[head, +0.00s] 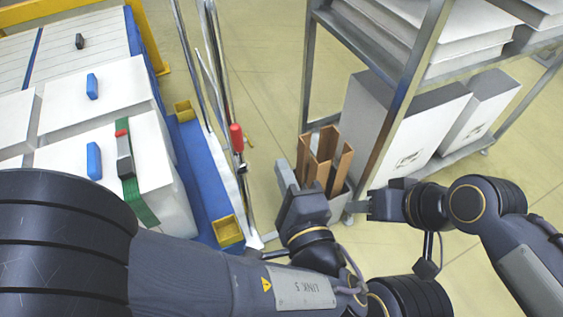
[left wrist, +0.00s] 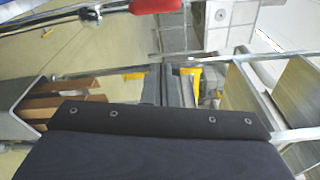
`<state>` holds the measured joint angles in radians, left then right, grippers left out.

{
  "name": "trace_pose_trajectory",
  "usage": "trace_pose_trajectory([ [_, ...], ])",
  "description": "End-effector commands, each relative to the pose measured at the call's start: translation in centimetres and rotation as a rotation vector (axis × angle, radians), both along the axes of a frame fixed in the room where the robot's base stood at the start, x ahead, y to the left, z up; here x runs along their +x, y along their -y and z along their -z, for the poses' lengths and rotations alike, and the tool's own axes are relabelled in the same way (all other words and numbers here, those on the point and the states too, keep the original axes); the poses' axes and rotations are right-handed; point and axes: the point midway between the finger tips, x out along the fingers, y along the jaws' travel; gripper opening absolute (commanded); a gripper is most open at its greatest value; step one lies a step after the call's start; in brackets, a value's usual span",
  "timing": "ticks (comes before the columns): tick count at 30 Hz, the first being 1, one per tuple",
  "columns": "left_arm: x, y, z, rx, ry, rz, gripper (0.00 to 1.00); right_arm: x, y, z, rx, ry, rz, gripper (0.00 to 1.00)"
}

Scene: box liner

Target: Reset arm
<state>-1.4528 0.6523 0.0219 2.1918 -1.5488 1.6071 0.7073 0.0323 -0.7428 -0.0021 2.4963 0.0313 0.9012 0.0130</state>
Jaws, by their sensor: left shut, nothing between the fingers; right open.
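My left arm reaches in from the left in the head view. My left gripper (head: 284,176) is shut and empty, just left of a grey bin holding upright brown cardboard pieces (head: 322,158). Its closed fingers also show in the left wrist view (left wrist: 166,84), with the cardboard pieces (left wrist: 50,102) to their left. I cannot tell whether it touches the bin. My right gripper (head: 354,207) points left, open and empty, near the bin's lower right side. Part of the bin is hidden behind my left gripper.
A metal shelf rack (head: 404,92) with white boxes stands at the right. A blue-edged bench (head: 201,178) with white boxes and yellow trays is at the left. A metal pole with a red handle (head: 237,138) stands beside it. Floor is clear behind the bin.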

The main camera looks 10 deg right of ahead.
Motion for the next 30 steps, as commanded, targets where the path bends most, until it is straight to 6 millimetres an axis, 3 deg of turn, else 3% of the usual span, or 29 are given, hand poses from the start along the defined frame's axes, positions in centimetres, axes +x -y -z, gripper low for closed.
trace_pose_trajectory([
  [12, 0.1, 0.0, 0.0, 0.0, -0.001, -0.001, 0.0, 0.0, 0.0, 0.0, 0.0, 0.0, 0.0, 0.44],
  [16, 1.0, -1.9, 0.2, -0.019, -0.051, -0.062, 0.0, 0.0, 0.0, 0.0, 0.0, 0.0, 0.0, 0.44],
  [20, 3.2, -8.3, 1.3, -0.094, -0.232, -0.26, 0.0, 0.0, 0.0, 0.0, 0.0, 0.0, 0.0, 0.44],
  [23, 3.5, -15.5, 3.4, -0.226, -0.459, -0.479, 0.0, 0.0, 0.0, 0.0, 0.0, 0.0, 0.0, 0.44],
  [24, 2.9, -18.3, 4.4, -0.303, -0.56, -0.566, 0.0, 0.0, 0.0, 0.0, 0.0, 0.0, 0.0, 0.44],
  [27, 0.3, -23.2, 6.8, -0.533, -0.781, -0.739, 0.0, 0.0, 0.0, 0.0, 0.0, 0.0, 0.0, 0.44],
  [30, -2.7, -25.7, 8.4, -0.819, -0.941, -0.857, 0.0, 0.0, 0.0, 0.0, 0.0, 0.0, 0.0, 0.44],
])
